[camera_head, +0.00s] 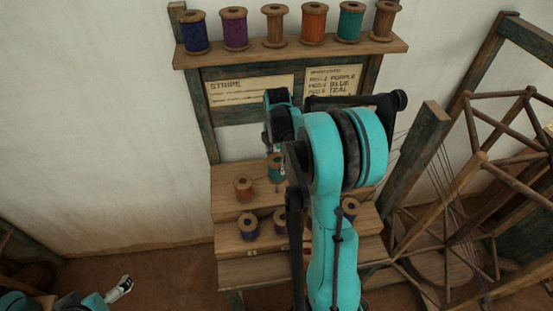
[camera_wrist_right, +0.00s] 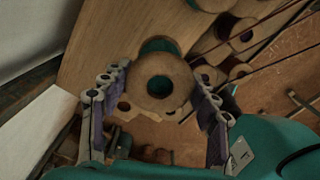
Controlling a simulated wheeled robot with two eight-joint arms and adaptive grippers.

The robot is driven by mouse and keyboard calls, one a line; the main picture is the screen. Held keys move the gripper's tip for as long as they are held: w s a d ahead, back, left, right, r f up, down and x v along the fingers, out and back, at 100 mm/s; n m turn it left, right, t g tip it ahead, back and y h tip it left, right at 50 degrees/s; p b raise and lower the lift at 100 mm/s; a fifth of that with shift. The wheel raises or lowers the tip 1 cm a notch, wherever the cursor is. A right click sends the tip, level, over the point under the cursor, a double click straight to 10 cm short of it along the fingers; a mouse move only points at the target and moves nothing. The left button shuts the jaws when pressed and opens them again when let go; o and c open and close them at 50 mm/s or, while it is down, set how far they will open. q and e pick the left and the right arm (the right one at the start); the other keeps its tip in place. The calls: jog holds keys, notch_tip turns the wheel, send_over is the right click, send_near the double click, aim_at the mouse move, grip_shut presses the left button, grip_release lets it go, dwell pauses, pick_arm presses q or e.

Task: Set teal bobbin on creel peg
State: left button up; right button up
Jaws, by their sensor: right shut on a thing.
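The teal bobbin (camera_head: 275,169) is at the upper step of the wooden creel (camera_head: 226,207) in the head view, partly hidden by my arm. In the right wrist view its round wooden flange (camera_wrist_right: 181,75) faces the camera, with teal thread behind. My right gripper (camera_wrist_right: 160,72) has its fingers on both sides of the bobbin and is shut on it. A thin peg (camera_head: 277,187) shows just below the bobbin; whether the two touch I cannot tell. My left gripper (camera_head: 121,289) is low at the left, away from the creel, its jaws unclear.
Blue (camera_head: 248,227) and purple (camera_head: 280,221) bobbins stand on the step below. A rear shelf (camera_head: 400,46) holds several spools. A wooden frame and reel (camera_head: 485,170) stand at the right.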

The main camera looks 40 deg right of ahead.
notch_tip(320, 180, down, 2)
jog(key=shift+s+f+b, duration=0.1)
jog(key=shift+s+b, duration=0.05)
jog(key=shift+b, duration=0.45)
jog(key=shift+f+b, duration=0.7)
jog(key=shift+f, duration=0.25)
jog(key=shift+f+b, duration=1.85)
jog(key=shift+f, duration=0.5)
jog(key=o, duration=1.6)
jog(key=shift+o, duration=0.2)
jog(key=shift+r, duration=0.1)
notch_tip(320, 180, up, 7)
jog(key=p, duration=0.4)
jog(key=shift+p, duration=0.35)
